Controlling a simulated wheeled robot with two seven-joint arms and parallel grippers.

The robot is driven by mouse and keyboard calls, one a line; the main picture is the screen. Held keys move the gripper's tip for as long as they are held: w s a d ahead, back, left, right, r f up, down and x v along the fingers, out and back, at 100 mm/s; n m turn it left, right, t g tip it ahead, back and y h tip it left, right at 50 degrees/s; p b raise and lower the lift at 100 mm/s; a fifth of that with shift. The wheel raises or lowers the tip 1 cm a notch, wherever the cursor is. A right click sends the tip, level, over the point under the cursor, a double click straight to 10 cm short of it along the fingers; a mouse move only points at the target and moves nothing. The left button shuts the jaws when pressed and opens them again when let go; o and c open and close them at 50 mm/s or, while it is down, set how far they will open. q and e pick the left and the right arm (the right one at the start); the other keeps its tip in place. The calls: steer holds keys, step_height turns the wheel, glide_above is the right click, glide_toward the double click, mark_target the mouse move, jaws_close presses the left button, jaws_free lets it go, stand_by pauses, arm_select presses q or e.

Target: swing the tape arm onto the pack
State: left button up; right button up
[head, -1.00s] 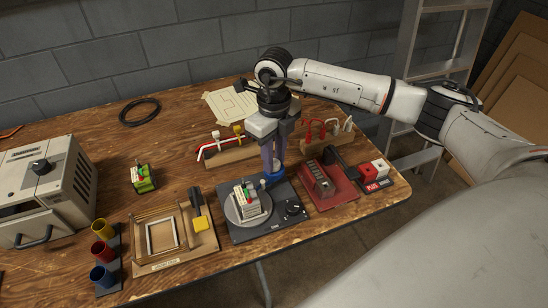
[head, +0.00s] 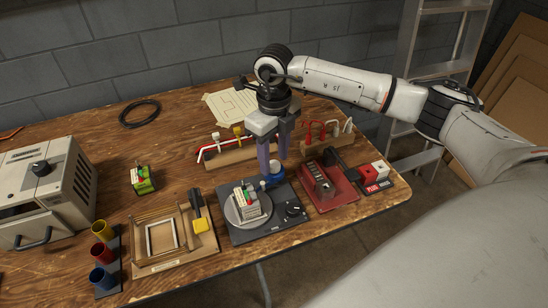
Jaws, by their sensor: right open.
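A white pack (head: 247,203) with red and green parts on top stands on a grey round plate (head: 234,211) set in a dark base (head: 268,228). A blue tape roll (head: 277,168), which looks like part of the tape arm, is at the back right of that base, off the pack. The rest of the tape arm is hard to make out. My right gripper (head: 274,160) is open, pointing down, with its purple-grey fingers apart near the blue roll. I cannot tell whether they touch it. My left gripper is out of view.
A wooden frame jig (head: 170,255) lies left of the base and a red fixture (head: 335,195) right of it. Racks with cables (head: 230,155) stand behind. A green-topped block (head: 143,184) and a grey machine (head: 45,190) are further left.

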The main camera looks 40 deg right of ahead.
mark_target(274, 164)
step_height(274, 164, up, 10)
steer(key=shift+f, duration=0.25)
stand_by(0.5)
